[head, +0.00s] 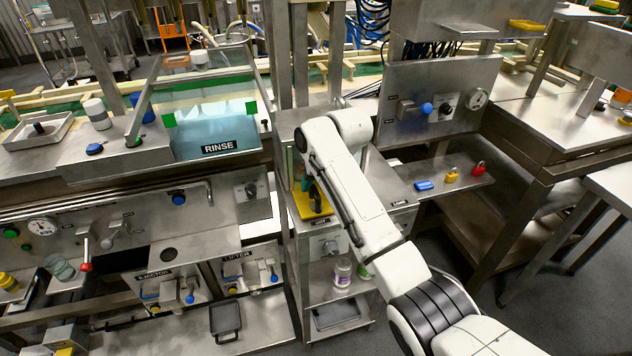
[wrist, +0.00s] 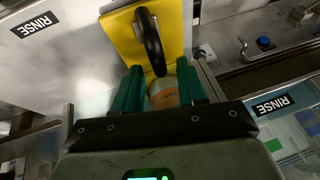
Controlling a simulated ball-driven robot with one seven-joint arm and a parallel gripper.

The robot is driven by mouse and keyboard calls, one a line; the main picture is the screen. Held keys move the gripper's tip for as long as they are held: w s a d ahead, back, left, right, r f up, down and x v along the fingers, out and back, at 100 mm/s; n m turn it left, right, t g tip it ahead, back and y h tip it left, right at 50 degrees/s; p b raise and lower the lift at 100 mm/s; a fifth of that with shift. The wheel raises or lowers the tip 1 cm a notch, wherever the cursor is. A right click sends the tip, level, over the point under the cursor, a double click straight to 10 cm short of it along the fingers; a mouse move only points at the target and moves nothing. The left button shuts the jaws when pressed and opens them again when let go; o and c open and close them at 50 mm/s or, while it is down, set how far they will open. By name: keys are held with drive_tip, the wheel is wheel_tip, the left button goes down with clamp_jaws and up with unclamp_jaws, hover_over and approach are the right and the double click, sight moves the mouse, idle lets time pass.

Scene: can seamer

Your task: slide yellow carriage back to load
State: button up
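The yellow carriage (head: 300,207) sits in the narrow steel station at the middle of the head view, partly hidden by my arm. In the wrist view it is a yellow plate (wrist: 120,35) with a black curved handle (wrist: 152,38) standing on it. My gripper (wrist: 160,68) has two green fingers spread apart. The handle's near end lies between the fingertips, with gaps visible at both sides. A tan round thing (wrist: 163,94) shows between the fingers; I cannot tell what it is. In the head view my arm hides most of the gripper.
A clear guarded RINSE box (head: 215,115) stands to the left. A steel panel (head: 435,100) with a blue knob stands behind right. White jars (head: 342,272) stand on the shelf below the station. Open floor lies at right.

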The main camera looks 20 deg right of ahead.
clamp_jaws()
idle(0.5)
drive_tip(key=d+b, duration=0.1)
drive_tip(key=d, duration=2.1)
drive_tip(key=shift+d, duration=0.1)
drive_tip(key=shift+r, duration=0.1)
drive_tip(key=shift+d, duration=0.1)
drive_tip(key=shift+o, duration=0.3)
unclamp_jaws()
drive_tip(key=shift+d, duration=0.15)
